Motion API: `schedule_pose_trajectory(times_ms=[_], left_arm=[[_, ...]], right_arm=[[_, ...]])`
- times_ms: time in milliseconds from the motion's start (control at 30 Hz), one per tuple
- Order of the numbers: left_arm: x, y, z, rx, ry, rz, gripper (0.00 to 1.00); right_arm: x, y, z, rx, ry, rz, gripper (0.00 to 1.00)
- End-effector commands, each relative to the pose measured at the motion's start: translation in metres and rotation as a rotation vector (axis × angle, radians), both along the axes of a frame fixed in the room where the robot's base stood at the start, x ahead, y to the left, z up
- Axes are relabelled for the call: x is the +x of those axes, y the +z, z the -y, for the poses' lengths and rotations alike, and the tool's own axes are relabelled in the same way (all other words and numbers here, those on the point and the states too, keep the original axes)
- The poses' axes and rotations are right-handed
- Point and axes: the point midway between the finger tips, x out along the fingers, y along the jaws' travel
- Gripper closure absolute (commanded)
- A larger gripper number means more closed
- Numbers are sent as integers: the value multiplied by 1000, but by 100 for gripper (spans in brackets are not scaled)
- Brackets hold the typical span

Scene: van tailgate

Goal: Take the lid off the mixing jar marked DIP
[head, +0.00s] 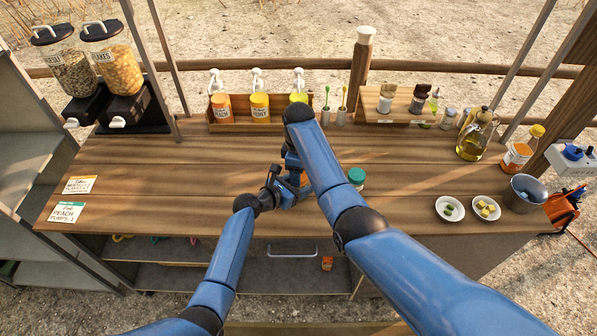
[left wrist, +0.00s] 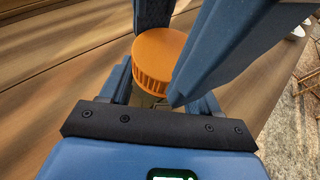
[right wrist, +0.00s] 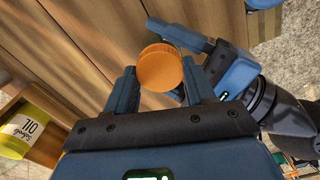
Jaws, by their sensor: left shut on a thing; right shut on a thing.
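An orange ribbed lid (left wrist: 158,58) shows between the arms, partly hidden by them in the head view. My right gripper (head: 299,166) is shut on this lid, which shows between its fingers in the right wrist view (right wrist: 160,68). My left gripper (head: 288,192) comes from the front left, lower down, and is shut on the jar just under the lid. Only a small glassy strip of that jar (left wrist: 146,100) shows in the left wrist view. Its label is hidden, so I cannot read DIP. I cannot tell whether the lid is still seated.
Two white dishes (head: 449,208) lie at the right. A pump rack (head: 228,125) stands behind. The counter's left middle is clear.

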Motion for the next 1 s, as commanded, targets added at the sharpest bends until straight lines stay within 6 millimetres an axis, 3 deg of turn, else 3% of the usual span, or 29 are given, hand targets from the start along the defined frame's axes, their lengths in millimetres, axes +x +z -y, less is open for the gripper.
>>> schedule_pose_trajectory(times_ms=[800,1000], left_arm=[[1,-1,-2,2,5,-1,100],[1,-1,-2,2,5,-1,100]], right_arm=[[-1,0,1,0,1489,-7,83],[-1,0,1,0,1741,-7,83]])
